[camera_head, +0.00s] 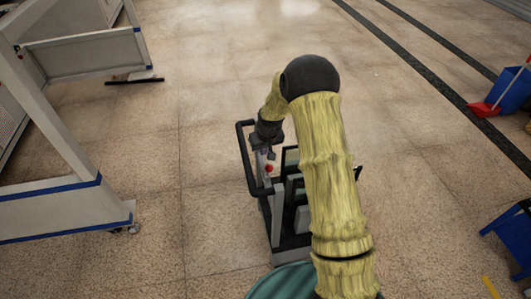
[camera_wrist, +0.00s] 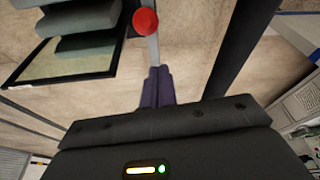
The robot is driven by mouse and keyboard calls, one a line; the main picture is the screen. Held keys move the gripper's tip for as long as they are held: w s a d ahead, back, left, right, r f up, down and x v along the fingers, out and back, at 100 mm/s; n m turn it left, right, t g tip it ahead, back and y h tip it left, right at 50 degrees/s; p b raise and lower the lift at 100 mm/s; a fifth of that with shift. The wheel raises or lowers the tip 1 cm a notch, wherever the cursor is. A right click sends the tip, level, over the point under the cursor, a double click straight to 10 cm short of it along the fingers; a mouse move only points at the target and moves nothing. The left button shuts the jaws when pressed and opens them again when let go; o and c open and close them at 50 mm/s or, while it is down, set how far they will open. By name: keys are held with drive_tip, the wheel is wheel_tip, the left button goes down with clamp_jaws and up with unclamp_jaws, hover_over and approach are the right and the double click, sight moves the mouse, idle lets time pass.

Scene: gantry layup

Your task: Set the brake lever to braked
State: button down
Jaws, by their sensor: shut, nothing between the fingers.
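The brake lever is a light grey bar with a red knob (camera_head: 268,168) on its end, on a dark-framed cart (camera_head: 245,150) below the middle of the head view. In the wrist view the red knob (camera_wrist: 146,22) is at the top centre, with the grey lever bar (camera_wrist: 154,52) running down from it. My gripper (camera_head: 266,152) is just above and beside the knob in the head view. In the wrist view its dark purple fingers (camera_wrist: 157,84) are shut together with nothing between them, close to the lever bar. Whether they touch the bar I cannot tell.
Framed panels (camera_wrist: 75,55) stand on the cart beside the lever. The cart's black handle loop rises close to my gripper. A large white and blue frame (camera_head: 70,205) stands at left. Blue bins (camera_head: 510,88) and a red dustpan (camera_head: 483,108) are at right. Open floor surrounds the cart.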

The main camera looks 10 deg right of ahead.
drive_tip(key=s+d+r+b, duration=0.1)
drive_tip(key=s+r, duration=0.5)
drive_tip(key=shift+s, duration=0.2)
drive_tip(key=shift+w, duration=0.1)
drive_tip(key=s+d+r+m+p, duration=0.1)
drive_tip(key=s+d+r+p, duration=0.1)
drive_tip(key=s+r, duration=0.5)
drive_tip(key=s+d+r+m+p, duration=0.1)
drive_tip(key=s+r, duration=0.7)
drive_tip(key=s, duration=0.8)
drive_tip(key=shift+s+d+m+h+p, duration=0.2)
drive_tip(key=shift+d+m+h+p, duration=0.15)
drive_tip(key=shift+d+p, duration=0.55)
